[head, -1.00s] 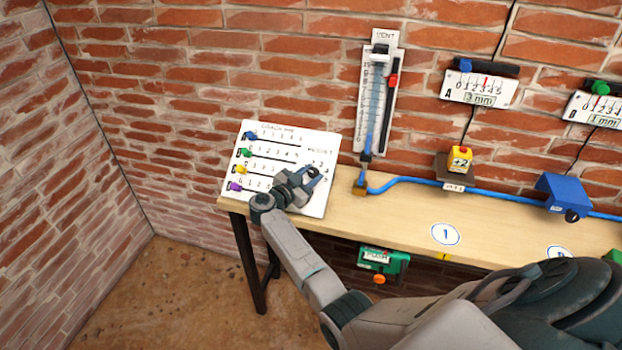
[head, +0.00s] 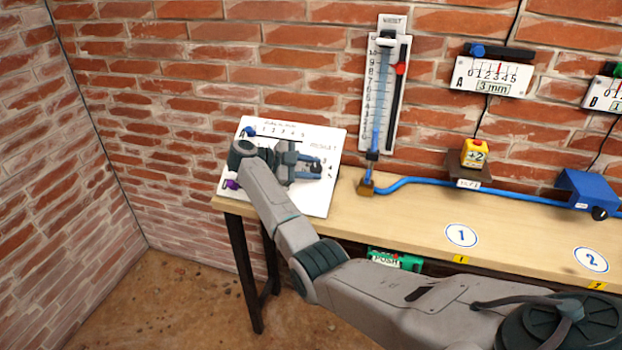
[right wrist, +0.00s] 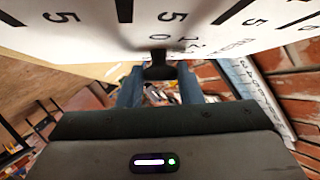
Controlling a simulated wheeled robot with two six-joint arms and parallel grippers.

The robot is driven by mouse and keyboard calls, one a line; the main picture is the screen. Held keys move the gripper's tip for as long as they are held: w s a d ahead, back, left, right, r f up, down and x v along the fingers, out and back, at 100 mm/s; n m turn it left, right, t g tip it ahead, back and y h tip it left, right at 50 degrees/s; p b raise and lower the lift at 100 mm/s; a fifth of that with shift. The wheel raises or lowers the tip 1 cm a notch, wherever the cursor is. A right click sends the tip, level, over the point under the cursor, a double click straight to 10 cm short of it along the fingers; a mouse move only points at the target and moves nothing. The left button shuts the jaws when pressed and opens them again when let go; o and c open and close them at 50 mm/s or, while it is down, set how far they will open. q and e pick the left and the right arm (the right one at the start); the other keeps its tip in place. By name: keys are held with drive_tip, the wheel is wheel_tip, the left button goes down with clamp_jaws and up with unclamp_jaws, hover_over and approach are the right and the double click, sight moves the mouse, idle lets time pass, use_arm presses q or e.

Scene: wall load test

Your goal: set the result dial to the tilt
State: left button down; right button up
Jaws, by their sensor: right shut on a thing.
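The white board (head: 318,203) with the RESULT dial leans on the left end of the bench. My right gripper (head: 314,169) is at the dial and covers most of it, so its setting cannot be read. In the right wrist view, the dark dial knob (right wrist: 160,67) sits between the fingertips of my right gripper (right wrist: 160,88), which is shut on it. On the board, a blue slider (head: 249,132) and a purple slider (head: 231,184) show; my arm hides the sliders between. Gauge A (head: 490,76) reads 3 mm; gauge B (head: 606,92) is cut off. My left gripper is not in view.
A tube gauge (head: 384,95) with a red slider hangs on the wall. A blue pipe (head: 425,181) runs along the bench (head: 410,220). A yellow +2 weight (head: 474,153) sits on a brown bracket. A green PUSH box (head: 394,260) is below the bench edge.

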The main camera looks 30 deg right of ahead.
drive_tip(key=shift+f+m+b, duration=0.1)
drive_tip(key=shift+m+b, duration=0.2)
drive_tip(key=shift+b, duration=0.05)
drive_tip(key=shift+g+y, duration=0.3)
drive_tip(key=o, duration=1)
drive_tip(key=shift+c, duration=0.2)
